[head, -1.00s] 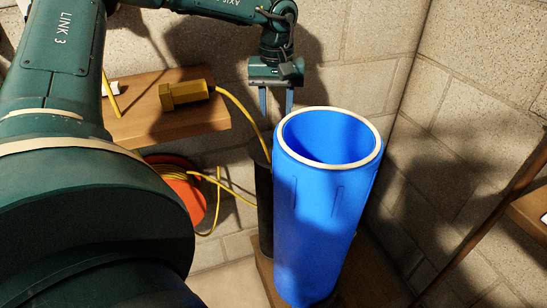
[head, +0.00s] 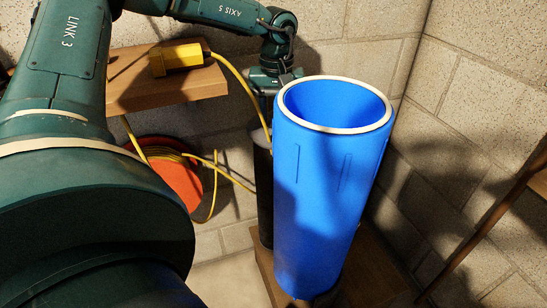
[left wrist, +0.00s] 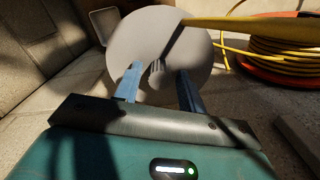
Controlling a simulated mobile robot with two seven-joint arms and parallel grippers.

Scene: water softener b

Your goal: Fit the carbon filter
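A dark upright cylinder (head: 263,190), which looks like the carbon filter, stands behind and left of the blue tank, partly hidden by it. In the left wrist view a pale grey round disc (left wrist: 190,55) with a small ridged knob (left wrist: 157,72) at its middle appears to be its top. My left gripper (left wrist: 158,75) is open, its two blue fingers apart on either side of the knob; contact cannot be told. In the head view this gripper (head: 268,115) is over the cylinder, its fingers mostly hidden. My right gripper is not in view.
The open-topped blue tank (head: 325,200) with a pale rim stands close to the cylinder. A wooden shelf (head: 165,92) holds a yellow block-shaped fitting (head: 180,57). A yellow cable runs to an orange reel (head: 180,182). Block walls enclose the corner.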

